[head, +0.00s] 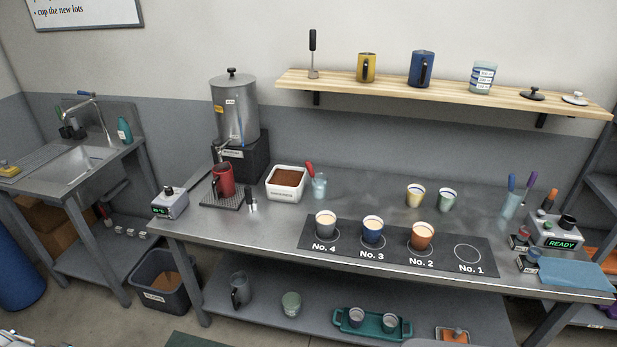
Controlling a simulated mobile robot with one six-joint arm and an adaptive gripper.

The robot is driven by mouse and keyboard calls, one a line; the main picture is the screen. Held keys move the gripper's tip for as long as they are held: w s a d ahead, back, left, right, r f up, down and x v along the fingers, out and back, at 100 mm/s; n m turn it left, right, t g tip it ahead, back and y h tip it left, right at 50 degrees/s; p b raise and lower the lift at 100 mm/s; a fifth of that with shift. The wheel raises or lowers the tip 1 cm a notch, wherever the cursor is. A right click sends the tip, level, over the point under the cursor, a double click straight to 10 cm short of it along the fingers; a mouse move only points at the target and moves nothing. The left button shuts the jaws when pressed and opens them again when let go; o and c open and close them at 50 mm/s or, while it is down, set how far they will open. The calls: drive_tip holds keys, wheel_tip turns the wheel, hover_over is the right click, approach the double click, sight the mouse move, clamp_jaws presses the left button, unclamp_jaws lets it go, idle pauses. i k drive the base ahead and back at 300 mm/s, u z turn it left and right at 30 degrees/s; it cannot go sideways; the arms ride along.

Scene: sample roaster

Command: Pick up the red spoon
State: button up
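A red handle (309,168), which looks like the red spoon's, leans up to the left out of a small clear glass (320,187) on the steel counter. The spoon's lower end is inside the glass and hard to make out. The glass stands just right of a white square box of brown grounds (287,196). My gripper is not in view.
A dark mat (347,262) holds three filled cups on No. 4, No. 3 and No. 2; No. 1 is empty. A red mug (223,181) stands under the urn (234,108). Two cups (415,196) stand behind the mat. A wooden shelf (440,96) hangs above.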

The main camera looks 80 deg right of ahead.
sight(307, 164)
drive_tip(key=z, duration=0.35)
drive_tip(key=i, duration=0.1)
drive_tip(key=z, duration=3.3)
drive_tip(key=i, duration=0.65)
drive_tip(key=z, duration=0.05)
